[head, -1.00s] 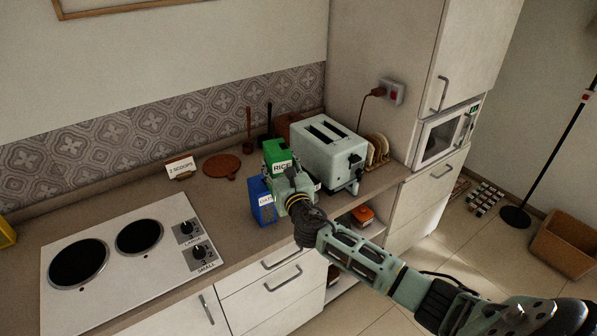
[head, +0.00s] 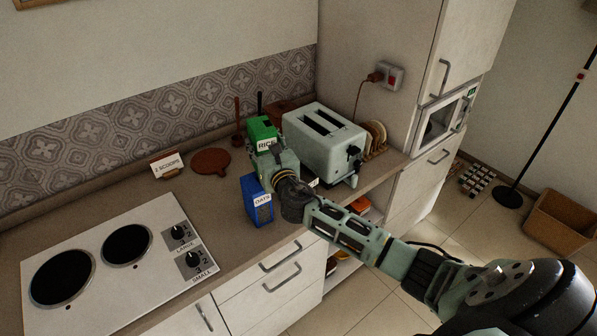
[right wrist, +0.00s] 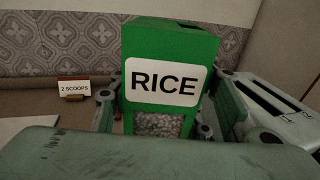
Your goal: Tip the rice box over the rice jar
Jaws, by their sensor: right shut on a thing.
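The rice box (head: 263,129) is green with a white RICE label. In the right wrist view the rice box (right wrist: 168,55) looks roughly upright, with grain showing in a window below its label. My right gripper (head: 268,150) is shut on the box, with one finger at each side (right wrist: 155,112). In the head view it is above and behind the blue oats box, left of the toaster. I cannot make out a rice jar in either view; my gripper and arm hide part of the counter there. My left gripper is not in view.
The blue oats box (head: 257,203) stands near the counter's front edge. The toaster (head: 324,142) is close on the right. A "2 scoops" card (head: 167,164), a round brown board (head: 210,162) and the hob (head: 100,255) are to the left. Dark upright utensils stand behind.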

